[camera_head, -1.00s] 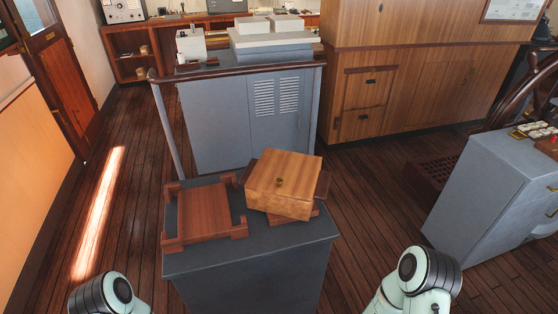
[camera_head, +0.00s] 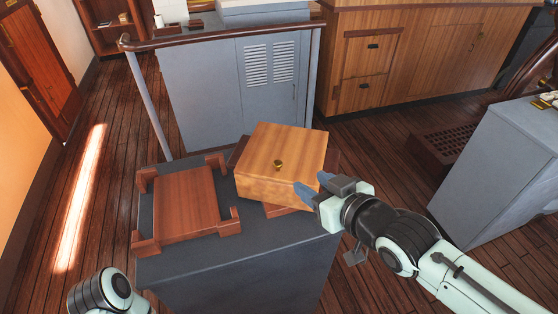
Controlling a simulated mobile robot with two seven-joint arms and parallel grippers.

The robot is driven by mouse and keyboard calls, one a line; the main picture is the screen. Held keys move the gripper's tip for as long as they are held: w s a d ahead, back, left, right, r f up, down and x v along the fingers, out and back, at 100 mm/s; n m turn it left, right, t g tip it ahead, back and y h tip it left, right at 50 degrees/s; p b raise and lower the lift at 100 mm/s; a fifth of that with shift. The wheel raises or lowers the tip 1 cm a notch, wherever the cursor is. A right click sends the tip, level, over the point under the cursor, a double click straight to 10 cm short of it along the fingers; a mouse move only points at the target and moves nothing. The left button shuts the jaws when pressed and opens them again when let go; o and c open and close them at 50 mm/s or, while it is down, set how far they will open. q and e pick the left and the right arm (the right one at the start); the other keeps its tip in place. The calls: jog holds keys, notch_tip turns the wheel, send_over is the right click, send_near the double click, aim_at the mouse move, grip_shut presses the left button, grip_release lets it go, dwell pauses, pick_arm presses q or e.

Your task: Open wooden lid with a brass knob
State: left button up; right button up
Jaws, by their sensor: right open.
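The wooden lid (camera_head: 285,146) is the light-brown top of a wooden box (camera_head: 262,189) on a grey stand. It looks closed. Its small brass knob (camera_head: 278,165) sits near the lid's front edge. My right gripper (camera_head: 313,189) is at the box's front right corner, its bluish fingers pointing left toward the box. It is open with nothing seen between the fingers. I cannot tell whether a finger touches the box. Only a rounded joint of my left arm shows at the bottom left; the left gripper is out of view.
The box rests on a dark wooden base (camera_head: 332,166). A reddish wooden tray (camera_head: 186,203) with raised corners lies left of it on the grey stand (camera_head: 215,262). A grey cabinet (camera_head: 205,100) with a rail stands behind. A grey console (camera_head: 490,170) is at right.

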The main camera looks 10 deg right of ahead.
aim_at(278, 162)
jog(key=b+x, duration=0.4)
jog(key=x, duration=0.8)
jog(key=shift+w+a, duration=0.1)
jog(key=shift+a, duration=0.1)
jog(key=shift+w+a+f+b, duration=0.1)
jog(key=shift+w+b, duration=0.2)
jog(key=shift+w, duration=0.05)
grip_shut()
